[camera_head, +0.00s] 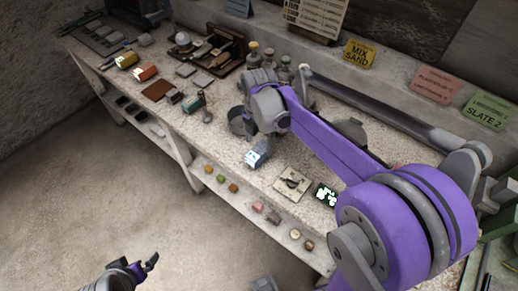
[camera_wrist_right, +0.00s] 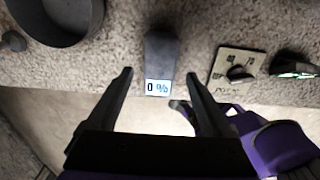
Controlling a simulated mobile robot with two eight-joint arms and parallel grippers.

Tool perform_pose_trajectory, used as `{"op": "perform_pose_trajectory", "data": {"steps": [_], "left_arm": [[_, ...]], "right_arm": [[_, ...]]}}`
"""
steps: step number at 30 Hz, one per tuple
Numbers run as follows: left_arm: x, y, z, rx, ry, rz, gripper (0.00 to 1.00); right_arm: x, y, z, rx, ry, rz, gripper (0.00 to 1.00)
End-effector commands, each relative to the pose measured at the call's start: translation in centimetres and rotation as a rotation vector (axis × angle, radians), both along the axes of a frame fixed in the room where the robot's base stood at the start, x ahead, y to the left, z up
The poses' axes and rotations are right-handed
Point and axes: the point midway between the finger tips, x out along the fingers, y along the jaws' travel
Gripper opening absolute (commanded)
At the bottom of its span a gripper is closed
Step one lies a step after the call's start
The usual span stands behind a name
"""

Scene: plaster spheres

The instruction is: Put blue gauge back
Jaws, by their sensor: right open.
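The blue gauge (camera_head: 258,153) lies near the front edge of the speckled bench. In the right wrist view the gauge (camera_wrist_right: 162,55) looks dark, with a lit display reading 0 %. My right gripper (camera_wrist_right: 159,76) is open, its two fingers pointing toward the gauge's sides with a gap on each side. In the head view, the right wrist is just above and behind the gauge and its fingertips are hard to make out. My left gripper (camera_head: 146,265) hangs over the floor at the lower left, fingers apart and empty.
A dark bowl (camera_wrist_right: 58,18) lies left of the blue gauge, a dial plate (camera_wrist_right: 236,66) right. Below is a shelf with small coloured pieces (camera_head: 221,178).

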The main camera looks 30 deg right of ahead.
Motion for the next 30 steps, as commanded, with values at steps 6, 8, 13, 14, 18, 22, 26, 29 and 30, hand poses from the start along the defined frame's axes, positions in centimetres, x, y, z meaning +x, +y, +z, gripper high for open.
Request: {"op": "perform_pose_trajectory", "data": {"steps": [6,8,13,14,18,22,26,29,30], "left_arm": [[0.1,0.0,0.5,0.0,-0.003,0.0,1.0],[0.2,0.0,0.6,0.0,-0.003,0.0,1.0],[0.2,0.0,0.7,0.0,-0.003,0.0,1.0],[0.2,0.0,0.7,0.0,-0.003,0.0,1.0],[0.2,0.0,0.7,0.0,-0.003,0.0,1.0],[0.2,0.0,0.7,0.0,-0.003,0.0,1.0],[0.2,0.0,0.7,0.0,-0.003,0.0,1.0],[0.2,0.0,0.7,0.0,-0.003,0.0,1.0],[0.2,0.0,0.7,0.0,-0.003,0.0,1.0]], "right_arm": [[0.0,0.0,4.4,0.0,0.0,0.0,0.85],[0.0,0.0,5.2,0.0,0.0,0.0,0.85],[-0.2,0.1,6.3,-0.001,-0.005,-0.02,0.85],[-0.4,0.2,6.4,-0.001,-0.01,-0.041,0.85],[-2.4,1.4,6.1,0.0,-0.063,-0.262,0.85],[-5.5,2.9,5.1,0.031,-0.148,-0.614,0.85],[-8.7,4.3,3.7,0.103,-0.228,-0.992,0.85],[-11.1,5.2,2.3,0.185,-0.274,-1.275,0.85],[-11.9,5.5,1.7,0.221,-0.287,-1.379,0.85]]}}
